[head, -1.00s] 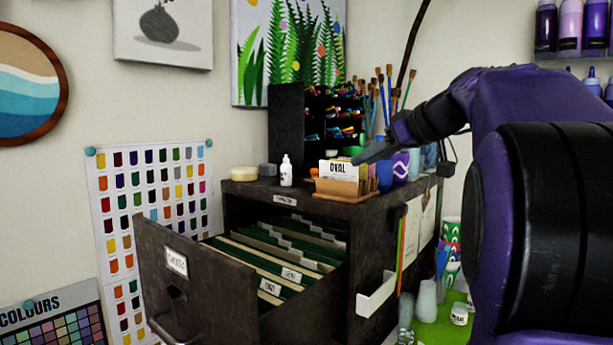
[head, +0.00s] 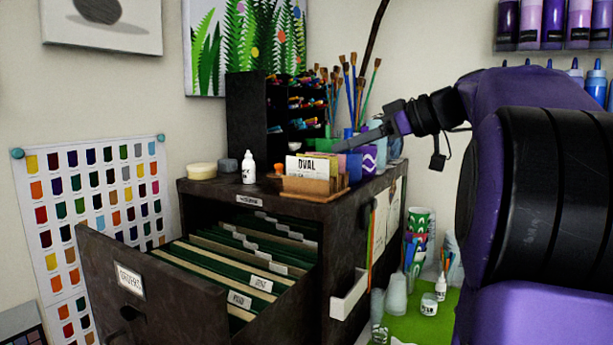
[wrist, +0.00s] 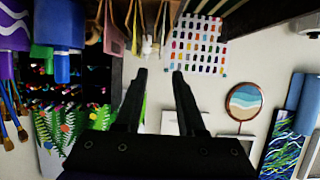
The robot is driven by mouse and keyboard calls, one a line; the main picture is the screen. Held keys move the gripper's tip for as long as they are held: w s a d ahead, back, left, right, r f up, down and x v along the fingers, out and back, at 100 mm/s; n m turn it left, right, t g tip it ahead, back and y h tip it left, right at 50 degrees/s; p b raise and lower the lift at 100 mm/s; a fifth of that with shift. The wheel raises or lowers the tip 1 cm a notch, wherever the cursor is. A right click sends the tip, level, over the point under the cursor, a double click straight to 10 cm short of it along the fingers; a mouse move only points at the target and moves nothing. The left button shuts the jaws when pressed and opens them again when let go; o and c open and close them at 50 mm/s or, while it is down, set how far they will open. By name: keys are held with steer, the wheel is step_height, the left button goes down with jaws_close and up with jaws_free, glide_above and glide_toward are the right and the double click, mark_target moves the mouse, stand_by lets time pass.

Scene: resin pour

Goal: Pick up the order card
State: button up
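The order card (head: 309,167) is a pale card reading OVAL. It stands upright at the front of a small wooden holder (head: 312,186) on top of the dark cabinet. My gripper (head: 344,146) is just above and to the right of the card in the head view, apart from it as far as I can tell. In the wrist view my gripper (wrist: 160,72) has its two fingers apart with nothing between them. Several card-like pieces hang at the top edge of that view; I cannot tell which is the order card.
The cabinet (head: 345,235) has an open drawer (head: 155,300) of files. A white bottle (head: 249,170) stands left of the holder. A black marker rack (head: 250,110) and a purple cup (head: 369,160) crowd behind and right of it.

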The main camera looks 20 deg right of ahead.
mark_target(296, 166)
steer(key=p+x, duration=0.1)
steer(key=x, duration=1.1)
steer(key=shift+w+a+f, duration=0.15)
steer(key=shift+w+a, duration=0.1)
jaws_close()
